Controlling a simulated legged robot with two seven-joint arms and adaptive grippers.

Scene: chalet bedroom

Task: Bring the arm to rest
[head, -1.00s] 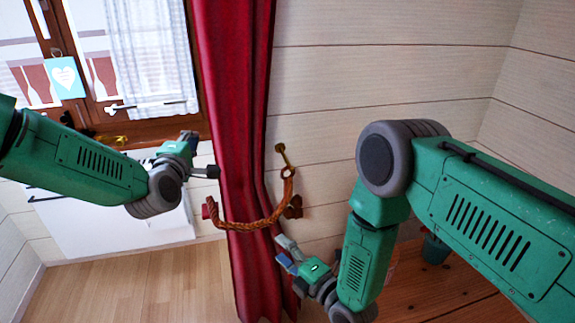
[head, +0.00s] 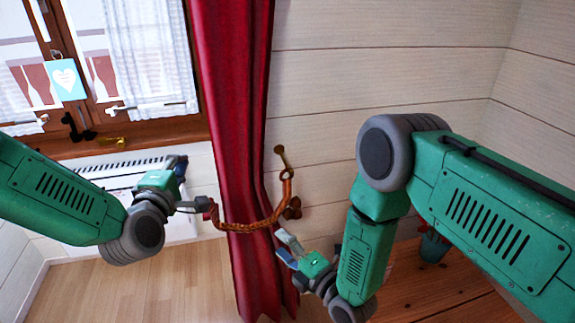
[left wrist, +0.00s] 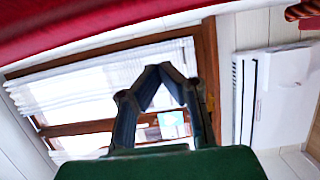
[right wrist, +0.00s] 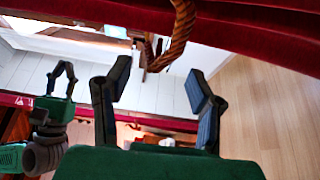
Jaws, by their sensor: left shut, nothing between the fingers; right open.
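My left gripper (head: 181,165) hangs at the left, in front of the window wall and left of the red curtain (head: 235,110). In the left wrist view its fingertips (left wrist: 164,68) meet, with nothing between them. It also shows at the left of the right wrist view (right wrist: 62,66). My right gripper (head: 284,246) is beside the lower curtain, below the rope tieback (head: 245,226). In the right wrist view its two fingers (right wrist: 160,78) stand apart and empty. Both forearms are raised, and the right arm covers part of the wall and table.
A wooden table (head: 440,295) with a potted plant (head: 433,245) stands at the lower right, under my right arm. A white heater (head: 110,170) is below the window (head: 120,60). The wooden floor (head: 150,285) is clear. The tieback hangs from a brass wall hook (head: 280,153).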

